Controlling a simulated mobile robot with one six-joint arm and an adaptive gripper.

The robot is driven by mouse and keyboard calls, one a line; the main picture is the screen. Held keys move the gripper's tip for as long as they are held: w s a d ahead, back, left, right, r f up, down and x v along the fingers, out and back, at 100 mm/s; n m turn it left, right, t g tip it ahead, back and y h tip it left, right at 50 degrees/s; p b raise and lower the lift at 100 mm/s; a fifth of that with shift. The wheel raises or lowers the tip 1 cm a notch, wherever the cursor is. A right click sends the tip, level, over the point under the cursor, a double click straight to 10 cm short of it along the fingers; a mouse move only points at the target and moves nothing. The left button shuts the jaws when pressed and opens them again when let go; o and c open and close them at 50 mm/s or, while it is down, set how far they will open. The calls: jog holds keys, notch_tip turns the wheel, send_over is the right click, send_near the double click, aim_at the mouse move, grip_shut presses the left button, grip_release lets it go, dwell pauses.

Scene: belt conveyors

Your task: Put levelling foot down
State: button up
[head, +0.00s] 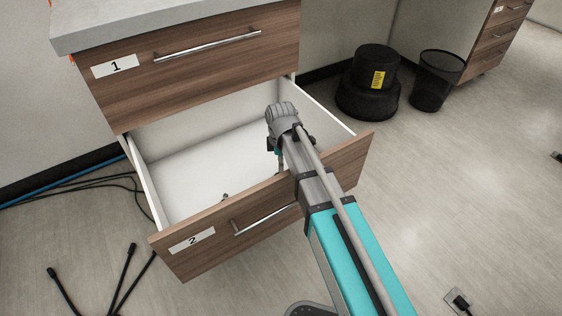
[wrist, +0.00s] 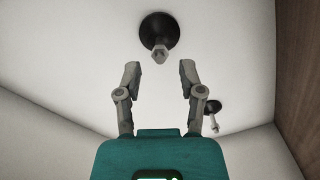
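Two levelling feet with round black bases and grey metal studs are inside the open drawer. One foot (wrist: 160,36) is just beyond my fingertips in the wrist view, with its stud pointing toward the gap between them. The other foot (wrist: 212,112) is at the right, beside my right finger. My gripper (wrist: 160,72) is open, with clear gaps between its fingers and the nearer foot's stud. In the head view, my gripper (head: 279,162) reaches down into the drawer. One small foot (head: 225,197) shows near the drawer front; I cannot tell which one.
The drawer marked 2 (head: 190,241) has a wooden front and a white floor with much free room. The shut drawer marked 1 (head: 190,62) is above it. Black cables (head: 120,280) lie on the floor at left. A black stool (head: 368,97) and a bin (head: 437,80) stand behind.

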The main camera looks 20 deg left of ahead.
jog(key=shift+r, duration=0.1)
notch_tip(320, 180, up, 13)
jog(key=p, duration=1.3)
dwell(1.9)
